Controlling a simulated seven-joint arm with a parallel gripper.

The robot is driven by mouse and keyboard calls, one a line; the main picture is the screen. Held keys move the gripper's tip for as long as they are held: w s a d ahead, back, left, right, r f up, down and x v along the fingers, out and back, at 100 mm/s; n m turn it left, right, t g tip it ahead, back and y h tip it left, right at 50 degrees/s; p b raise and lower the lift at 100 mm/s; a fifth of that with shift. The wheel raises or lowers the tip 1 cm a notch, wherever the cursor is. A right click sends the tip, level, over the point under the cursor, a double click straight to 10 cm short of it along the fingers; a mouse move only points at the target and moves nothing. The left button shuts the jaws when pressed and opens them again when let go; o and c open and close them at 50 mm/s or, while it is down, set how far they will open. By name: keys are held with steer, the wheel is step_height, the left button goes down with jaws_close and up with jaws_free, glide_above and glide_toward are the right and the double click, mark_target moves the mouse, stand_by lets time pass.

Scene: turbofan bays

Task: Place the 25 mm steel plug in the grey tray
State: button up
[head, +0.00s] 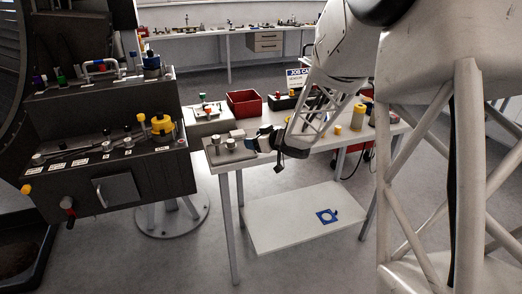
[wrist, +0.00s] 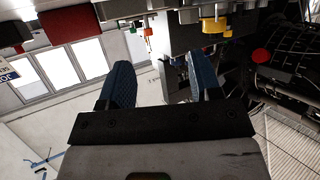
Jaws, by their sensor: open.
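My gripper (head: 262,140) hangs over the left end of the white table, its blue fingers spread. In the wrist view (wrist: 160,75) nothing is between the fingers. A grey tray (head: 213,158) lies on the table's near left corner, just left of my gripper, with a few small steel pieces on it. Steel-coloured plugs (head: 38,158) sit on the ledge of the dark panel at the left, above small white labels. The labels are too small to read, so I cannot tell which plug is the 25 mm one.
The dark panel (head: 125,175) also bears a large yellow knob (head: 162,125). A red bin (head: 244,103) and a pale box (head: 207,120) stand behind the tray. Yellow-topped items (head: 358,117) stand farther right. A blue part (head: 327,216) lies on the lower shelf.

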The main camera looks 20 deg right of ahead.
steer(key=s+r+m+g+h, duration=0.1)
steer(key=s+r+m+h, duration=0.4)
steer(key=s+r+h, duration=0.7)
steer(key=s+a+g+y, duration=0.2)
steer(key=s+a+g, duration=0.2)
steer(key=s, duration=1.1)
steer(key=s+a+f+m+g+y, duration=0.1)
steer(key=s+a+g+y, duration=0.2)
steer(key=s, duration=1.2)
steer(key=shift+s+a+f+m+g, duration=0.3)
steer(key=shift+s+a+g, duration=0.1)
steer(key=shift+a+g, duration=0.15)
